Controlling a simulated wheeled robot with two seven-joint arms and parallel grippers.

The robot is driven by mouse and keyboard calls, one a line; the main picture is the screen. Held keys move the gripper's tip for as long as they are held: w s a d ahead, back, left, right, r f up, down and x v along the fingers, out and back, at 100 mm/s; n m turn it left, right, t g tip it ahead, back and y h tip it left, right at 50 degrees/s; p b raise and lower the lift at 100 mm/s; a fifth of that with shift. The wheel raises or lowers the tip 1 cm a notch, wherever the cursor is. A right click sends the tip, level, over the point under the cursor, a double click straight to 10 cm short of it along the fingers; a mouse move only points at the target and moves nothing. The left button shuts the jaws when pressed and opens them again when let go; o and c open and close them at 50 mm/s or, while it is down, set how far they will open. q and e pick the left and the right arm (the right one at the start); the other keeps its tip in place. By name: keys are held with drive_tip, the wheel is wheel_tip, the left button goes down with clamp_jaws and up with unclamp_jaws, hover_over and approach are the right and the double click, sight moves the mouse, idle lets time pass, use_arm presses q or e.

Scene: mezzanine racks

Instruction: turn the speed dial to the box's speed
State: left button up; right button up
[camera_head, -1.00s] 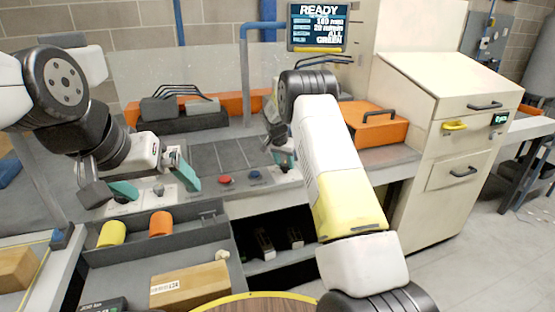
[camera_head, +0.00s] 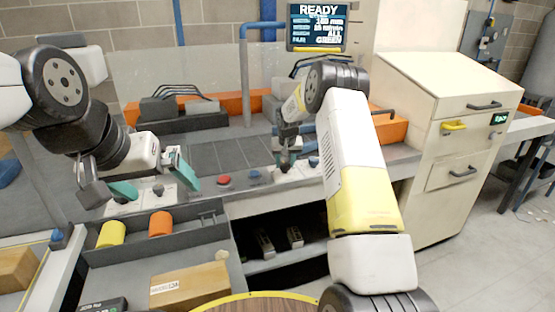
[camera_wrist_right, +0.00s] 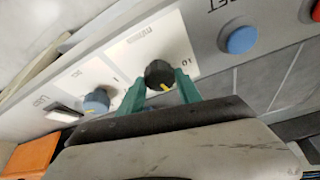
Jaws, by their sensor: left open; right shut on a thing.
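My right gripper (camera_wrist_right: 160,90) is shut on a black dial (camera_wrist_right: 158,75) with a yellow pointer mark, on a white plate of the front panel; the plate's print is too unclear to read fully. In the head view my right gripper (camera_head: 286,158) points down at the panel and mostly hides this dial. A brown box (camera_head: 190,287) with a small white label lies at the lower middle. The screen (camera_head: 317,27) reads READY above several small lines, the last GREEN. My left gripper (camera_head: 155,180) is open and empty above the panel's left part.
A blue-grey knob (camera_wrist_right: 97,101) sits beside the held dial. A blue button (camera_wrist_right: 242,40) and a red button (camera_head: 224,180) are on the panel. A grey tray holds a yellow cylinder (camera_head: 112,234) and an orange cylinder (camera_head: 160,223). A cream cabinet (camera_head: 440,150) stands right.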

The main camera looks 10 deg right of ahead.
drive_tip(key=n, duration=0.2)
drive_tip(key=n+y, duration=0.1)
drive_tip(key=n, duration=0.1)
drive_tip(key=n+y, duration=0.1)
drive_tip(key=n, duration=0.1)
drive_tip(key=shift+d+g, duration=0.25)
drive_tip(key=shift+g, duration=0.05)
drive_tip(key=n+y, duration=0.1)
drive_tip(key=n, duration=0.2)
drive_tip(key=n+g, duration=0.1)
drive_tip(key=n, duration=0.1)
drive_tip(key=shift+w+n+g+y, duration=0.1)
drive_tip(key=shift+n+g+y, duration=0.2)
drive_tip(key=shift+n+y, duration=0.1)
clamp_jaws()
drive_tip(key=shift+f, duration=0.1)
drive_tip(key=o, duration=1.3)
unclamp_jaws()
drive_tip(key=shift+o, duration=0.2)
drive_tip(key=shift+d, duration=0.1)
drive_tip(key=v, duration=0.7)
drive_tip(key=shift+r, duration=0.4)
drive_tip(key=shift+d, duration=0.15)
